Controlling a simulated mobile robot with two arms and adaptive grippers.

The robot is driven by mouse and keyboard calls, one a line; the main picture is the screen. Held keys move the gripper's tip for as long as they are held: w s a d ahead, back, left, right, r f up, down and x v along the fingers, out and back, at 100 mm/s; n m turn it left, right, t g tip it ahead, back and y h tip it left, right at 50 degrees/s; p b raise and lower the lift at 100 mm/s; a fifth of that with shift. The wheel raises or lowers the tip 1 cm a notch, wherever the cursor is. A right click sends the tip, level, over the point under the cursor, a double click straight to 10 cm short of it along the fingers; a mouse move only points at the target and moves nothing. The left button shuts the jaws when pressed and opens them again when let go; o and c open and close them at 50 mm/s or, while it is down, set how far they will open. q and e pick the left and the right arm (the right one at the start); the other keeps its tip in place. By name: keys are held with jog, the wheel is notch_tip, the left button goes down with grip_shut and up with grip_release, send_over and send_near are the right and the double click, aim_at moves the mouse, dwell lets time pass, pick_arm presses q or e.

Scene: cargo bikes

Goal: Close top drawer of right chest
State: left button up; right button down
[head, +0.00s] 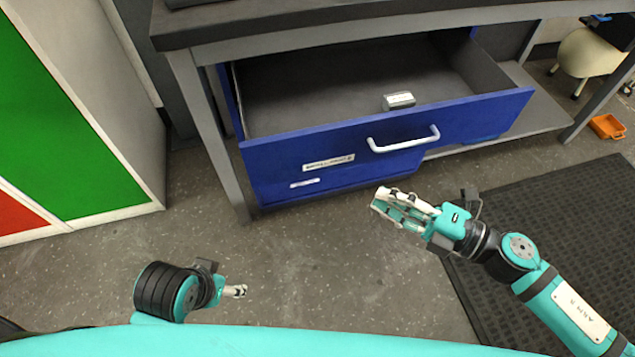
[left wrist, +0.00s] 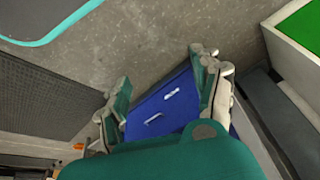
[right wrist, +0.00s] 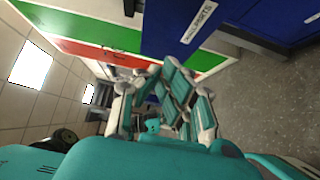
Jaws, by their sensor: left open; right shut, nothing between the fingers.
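A blue chest stands under a grey workbench, and its top drawer (head: 290,160) is pulled far out in the head view. The drawer has a white bar handle (head: 405,143), a label, and a small grey box (head: 398,100) inside. My right gripper (head: 380,203) is shut and empty in front of the drawer, just below the handle and apart from it. It also shows shut in the right wrist view (right wrist: 165,85). My left gripper (head: 240,291) is low at the left, away from the drawer. In the left wrist view its fingers (left wrist: 160,75) are spread, with blue drawer fronts beyond.
A green and red cabinet (head: 80,110) stands at the left. A bench leg (head: 215,145) is beside the drawer. A black mat (head: 560,225) lies at the right, with an orange bin (head: 607,126) beyond. The floor before the drawer is clear.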

jog(key=p, duration=0.2)
send_near(305, 150)
jog(key=s+a, duration=0.1)
jog(key=a, duration=0.2)
pick_arm(q)
jog(key=shift+b+x, duration=0.45)
jog(key=shift+x, duration=1)
pick_arm(e)
jog(key=shift+w+a, duration=0.35)
jog(key=shift+w, duration=0.45)
jog(key=shift+w+a, duration=0.35)
jog(key=shift+w, duration=0.45)
